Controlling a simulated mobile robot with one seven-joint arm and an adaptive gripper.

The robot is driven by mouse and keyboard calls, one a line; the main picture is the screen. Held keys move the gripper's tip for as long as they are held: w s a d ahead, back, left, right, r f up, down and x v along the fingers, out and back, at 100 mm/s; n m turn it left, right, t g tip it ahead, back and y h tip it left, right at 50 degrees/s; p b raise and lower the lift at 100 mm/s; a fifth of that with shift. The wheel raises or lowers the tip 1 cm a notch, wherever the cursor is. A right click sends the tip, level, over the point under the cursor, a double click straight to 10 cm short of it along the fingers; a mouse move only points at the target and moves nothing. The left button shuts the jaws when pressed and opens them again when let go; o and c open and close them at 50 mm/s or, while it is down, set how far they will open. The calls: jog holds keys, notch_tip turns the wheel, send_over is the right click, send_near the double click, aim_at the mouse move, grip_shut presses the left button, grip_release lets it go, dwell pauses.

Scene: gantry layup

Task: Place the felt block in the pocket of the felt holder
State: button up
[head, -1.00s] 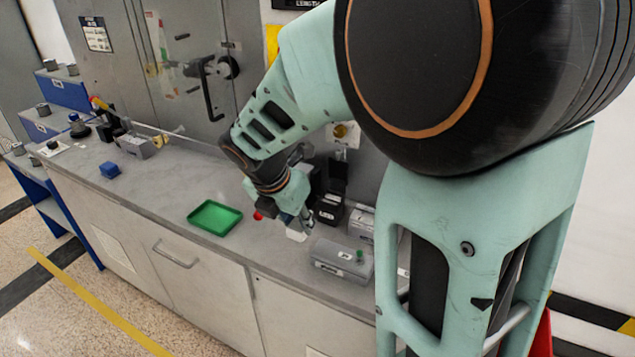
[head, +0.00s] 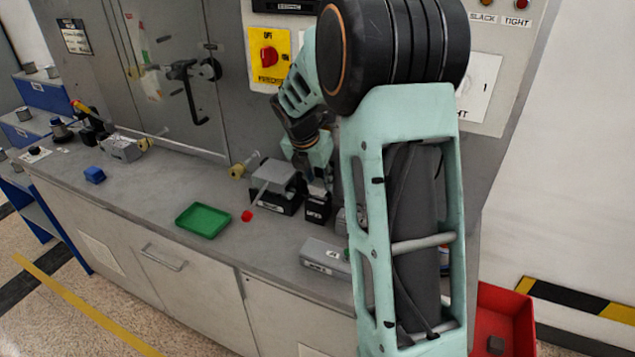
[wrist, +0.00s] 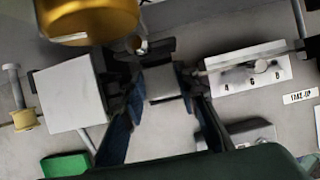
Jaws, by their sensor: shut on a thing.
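In the wrist view my gripper (wrist: 161,92) is shut on a small grey block, the felt block (wrist: 162,84), held between its two dark fingers. A dark fixture lies right at the block's far side, and I cannot tell whether they touch. In the head view my gripper (head: 316,178) is low over the back of the bench, just above a small black box with a white label (head: 318,208), which looks like the felt holder. Its pocket and the held block are not clear in the head view; the arm and gripper hide part of them.
A dark box with a grey top (head: 278,177) stands close left of my gripper. A grey case (head: 325,257) lies in front.

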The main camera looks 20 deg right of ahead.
jog(key=shift+s+a+f, duration=0.15)
jog(key=shift+a+f, duration=0.05)
jog(key=shift+f, duration=0.3)
jog(key=shift+f, duration=0.6)
jog(key=o, duration=0.9)
